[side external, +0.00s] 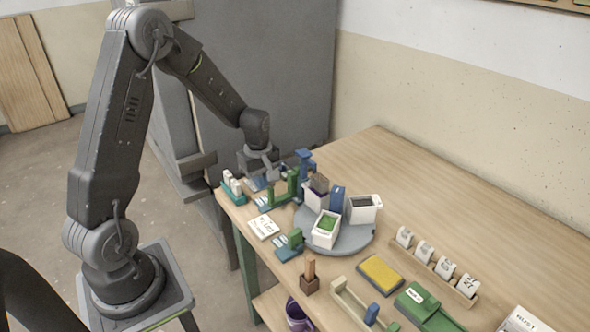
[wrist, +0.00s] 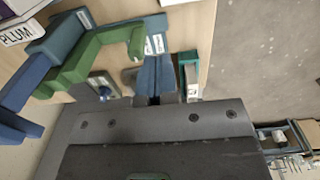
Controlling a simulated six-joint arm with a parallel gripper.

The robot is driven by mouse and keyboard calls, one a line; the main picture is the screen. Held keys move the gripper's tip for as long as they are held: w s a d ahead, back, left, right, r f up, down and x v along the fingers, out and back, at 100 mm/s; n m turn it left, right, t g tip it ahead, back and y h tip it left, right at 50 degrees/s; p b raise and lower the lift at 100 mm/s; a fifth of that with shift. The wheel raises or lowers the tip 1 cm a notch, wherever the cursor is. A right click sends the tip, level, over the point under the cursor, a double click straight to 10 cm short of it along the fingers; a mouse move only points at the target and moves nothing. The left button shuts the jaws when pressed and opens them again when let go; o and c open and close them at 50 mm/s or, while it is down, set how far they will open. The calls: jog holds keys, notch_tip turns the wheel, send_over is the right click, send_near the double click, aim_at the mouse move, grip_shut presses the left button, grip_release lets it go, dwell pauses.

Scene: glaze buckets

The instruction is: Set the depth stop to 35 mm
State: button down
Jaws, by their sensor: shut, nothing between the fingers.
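My gripper (side external: 272,177) is shut and empty, low over the far left corner of the table. In the wrist view its narrow fingers (wrist: 154,76) lie together in front of the grey palm. Right beside them is a green bracket (wrist: 100,45) with blue parts (wrist: 66,38), which looks like a stop fixture. In the side view, green uprights (side external: 292,183) stand on a blue base just right of the gripper. No depth scale or number is readable, and I cannot tell whether the fingers touch anything.
A grey turntable (side external: 345,240) carries several white buckets. A small holder with white pieces (side external: 232,187) sits at the left edge. A white card (side external: 263,227), yellow sponge (side external: 381,274) and rack of tags (side external: 436,268) lie nearby. The table's far right is clear.

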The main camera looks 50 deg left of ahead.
aim_at(270, 188)
jog(key=shift+f, duration=0.1)
dwell(0.3)
jog(key=shift+f, duration=1.6)
jog(key=shift+w, duration=1.3)
notch_tip(270, 188, up, 7)
jog(key=shift+s, duration=0.35)
jog(key=shift+r, duration=0.1)
jog(key=s+d+r+m+t, duration=0.25)
jog(key=d+r+m, duration=0.25)
jog(key=d+r, duration=0.3)
jog(key=s+d+r+m+t, duration=0.1)
jog(key=s+d+r+m, duration=0.3)
jog(key=s, duration=0.4)
jog(key=s+d+r+m+t, duration=0.2)
jog(key=s+d+r+m, duration=0.3)
jog(key=s+m, duration=0.3)
jog(key=shift+d+r+m, duration=0.15)
jog(key=shift+d+m, duration=0.35)
jog(key=shift+d, duration=0.25)
